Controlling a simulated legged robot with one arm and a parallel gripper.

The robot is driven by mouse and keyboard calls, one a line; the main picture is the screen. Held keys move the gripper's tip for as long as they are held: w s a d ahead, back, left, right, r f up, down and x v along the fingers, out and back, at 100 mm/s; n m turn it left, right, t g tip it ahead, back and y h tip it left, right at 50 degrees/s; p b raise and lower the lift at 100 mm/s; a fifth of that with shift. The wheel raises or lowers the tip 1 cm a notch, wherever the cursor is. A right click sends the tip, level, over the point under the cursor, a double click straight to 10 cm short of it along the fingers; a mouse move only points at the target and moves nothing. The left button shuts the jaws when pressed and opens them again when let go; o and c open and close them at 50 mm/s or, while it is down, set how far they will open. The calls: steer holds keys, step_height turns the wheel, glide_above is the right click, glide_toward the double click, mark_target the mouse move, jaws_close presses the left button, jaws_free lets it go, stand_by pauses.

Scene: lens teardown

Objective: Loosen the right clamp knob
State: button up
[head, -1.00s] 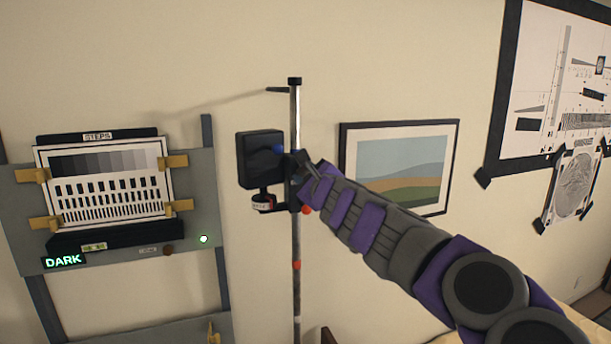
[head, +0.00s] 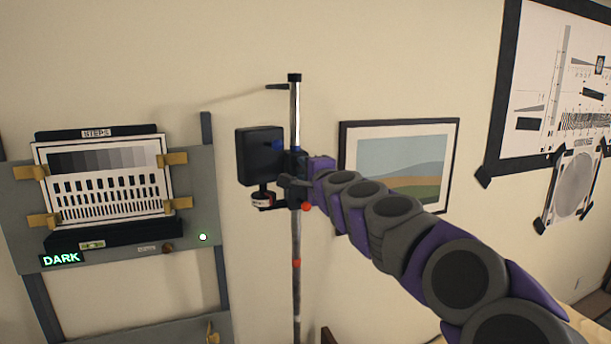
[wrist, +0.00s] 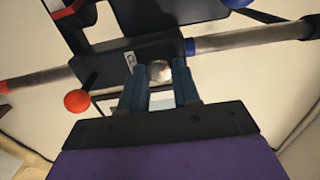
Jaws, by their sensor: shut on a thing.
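A dark clamp (head: 296,162) sits on the upright pole (head: 296,235) and carries a black box-shaped head (head: 261,156) on its left. My gripper (head: 302,184) reaches the clamp from the right. In the wrist view the pole runs across the picture through the dark clamp block (wrist: 118,66). My two blue-grey fingers (wrist: 160,84) are shut on a small pale, rounded part (wrist: 158,70) at the clamp, which appears to be the right clamp knob. The fingers hide most of it. An orange-red ball (wrist: 78,101) on a thin stem stands beside the fingers, apart from them.
A framed landscape (head: 404,165) hangs behind my arm. Charts (head: 574,182) are taped at the right. The wall between board and pole is clear.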

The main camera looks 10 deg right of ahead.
steer(key=n+b, duration=0.1)
steer(key=n, duration=0.1)
steer(key=n+b, duration=0.1)
steer(key=shift+f+n, duration=0.4)
steer(key=n+b, duration=0.4)
steer(key=n, duration=0.1)
steer(key=shift+r, duration=0.3)
steer(key=shift+n, duration=0.3)
steer(key=o, duration=1.1)
steer(key=shift+a, duration=0.1)
steer(key=shift+c, duration=0.2)
steer(key=s+d+b, duration=0.1)
steer(key=s+d, duration=0.2)
steer(key=s, duration=1.4)
steer(key=shift+d, duration=0.15)
